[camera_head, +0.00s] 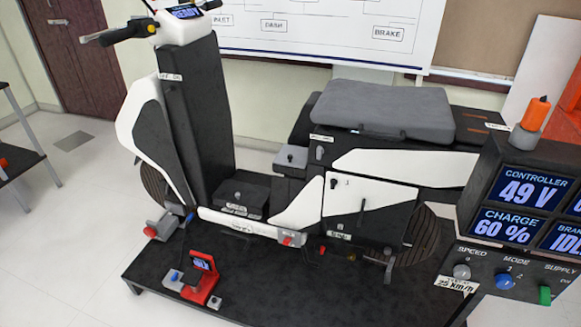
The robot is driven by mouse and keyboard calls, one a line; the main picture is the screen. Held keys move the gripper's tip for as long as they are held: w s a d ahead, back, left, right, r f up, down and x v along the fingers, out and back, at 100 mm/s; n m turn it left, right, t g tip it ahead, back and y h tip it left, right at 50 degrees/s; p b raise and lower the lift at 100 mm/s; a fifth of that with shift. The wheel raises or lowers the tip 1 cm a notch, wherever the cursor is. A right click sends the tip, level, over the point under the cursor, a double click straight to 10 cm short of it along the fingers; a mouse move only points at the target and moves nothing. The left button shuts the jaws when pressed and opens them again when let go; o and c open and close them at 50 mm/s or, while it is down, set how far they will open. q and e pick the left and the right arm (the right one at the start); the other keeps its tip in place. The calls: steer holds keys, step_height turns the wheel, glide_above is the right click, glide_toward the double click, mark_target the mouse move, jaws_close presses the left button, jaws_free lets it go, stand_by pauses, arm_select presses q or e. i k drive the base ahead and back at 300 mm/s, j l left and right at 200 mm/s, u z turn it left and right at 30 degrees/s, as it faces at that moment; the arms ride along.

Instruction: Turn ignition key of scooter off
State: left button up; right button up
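The white and black scooter (150,125) stands side-on on a low dark platform (345,300), with its handlebar at the upper left. Its small dash display (187,12) is lit and reads READY. A small dark knob-like fitting (320,153) sits below a white label under the seat. Another small dark fitting (333,183) is on the white side panel (365,208). I cannot tell whether either one is the ignition key, or how the key is turned. Neither of my grippers is in view.
A dark control console (480,250) at the right shows 49 V and 60 %, with a grey knob (462,271), a blue knob (505,281) and a green switch (545,295). A red device (203,284) stands on the platform's front left.

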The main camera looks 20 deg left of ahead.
mark_target(172, 90)
steer(key=u, duration=1.3)
